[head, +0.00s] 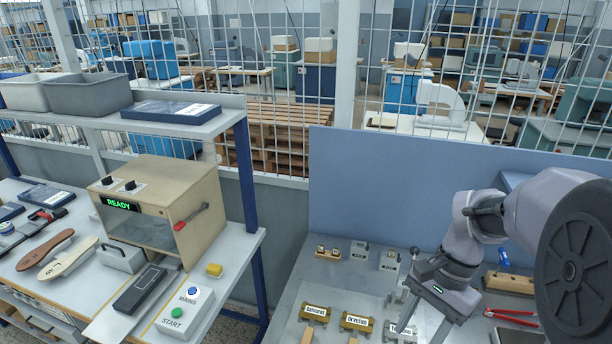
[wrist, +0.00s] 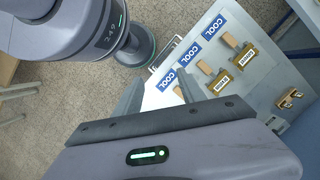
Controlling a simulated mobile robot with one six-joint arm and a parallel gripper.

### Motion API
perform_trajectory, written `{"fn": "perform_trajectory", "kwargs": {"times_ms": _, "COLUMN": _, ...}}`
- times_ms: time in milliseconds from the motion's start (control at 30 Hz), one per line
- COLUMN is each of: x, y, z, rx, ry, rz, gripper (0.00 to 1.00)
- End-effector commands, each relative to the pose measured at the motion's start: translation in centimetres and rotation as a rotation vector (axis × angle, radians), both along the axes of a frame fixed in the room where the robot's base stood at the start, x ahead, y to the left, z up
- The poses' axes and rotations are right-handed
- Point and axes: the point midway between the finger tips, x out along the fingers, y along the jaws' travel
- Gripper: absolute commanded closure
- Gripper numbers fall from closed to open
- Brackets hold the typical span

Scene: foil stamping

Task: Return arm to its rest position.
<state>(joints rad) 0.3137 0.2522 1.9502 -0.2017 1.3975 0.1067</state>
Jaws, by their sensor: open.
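My arm reaches in from the right of the head view, bent downward. My gripper (head: 424,322) hangs over the right-hand bench with its two fingers apart, open and with nothing seen between them. It is close to the row of labelled brass pieces, and one label is partly hidden behind it. In the wrist view my gripper (wrist: 160,92) points toward the edge of a pale panel with blue COOL labels (wrist: 215,27). Brass pieces with wooden handles (wrist: 222,83) lie on that panel. Whether the fingers touch anything cannot be told.
A brass holder labelled Bavaro-like (head: 314,314) and another (head: 356,322) sit left of the gripper. Red-handled pliers (head: 512,317) lie right of it. A blue back panel (head: 400,190) stands behind. An oven reading READY (head: 160,210) and a MAINS/START box (head: 185,312) are on the left bench.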

Motion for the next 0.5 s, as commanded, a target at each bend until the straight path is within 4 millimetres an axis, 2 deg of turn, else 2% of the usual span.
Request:
{"fn": "perform_trajectory", "kwargs": {"times_ms": 33, "x": -0.6, "y": 1.0, "z": -0.7, "rx": -0.015, "ry": -0.055, "rz": 0.035, "gripper": 0.53}}
{"fn": "perform_trajectory", "kwargs": {"times_ms": 167, "x": -2.8, "y": 3.8, "z": -0.9, "rx": -0.057, "ry": -0.226, "rz": 0.145, "gripper": 0.53}}
{"fn": "perform_trajectory", "kwargs": {"times_ms": 300, "x": -6.8, "y": 7.5, "z": -3.0, "rx": -0.11, "ry": -0.483, "rz": 0.299, "gripper": 0.53}}
{"fn": "perform_trajectory", "kwargs": {"times_ms": 400, "x": -9.4, "y": 9.2, "z": -4.7, "rx": -0.138, "ry": -0.643, "rz": 0.388, "gripper": 0.53}}
{"fn": "perform_trajectory", "kwargs": {"times_ms": 500, "x": -10.8, "y": 10.1, "z": -5.6, "rx": -0.153, "ry": -0.737, "rz": 0.435, "gripper": 0.53}}
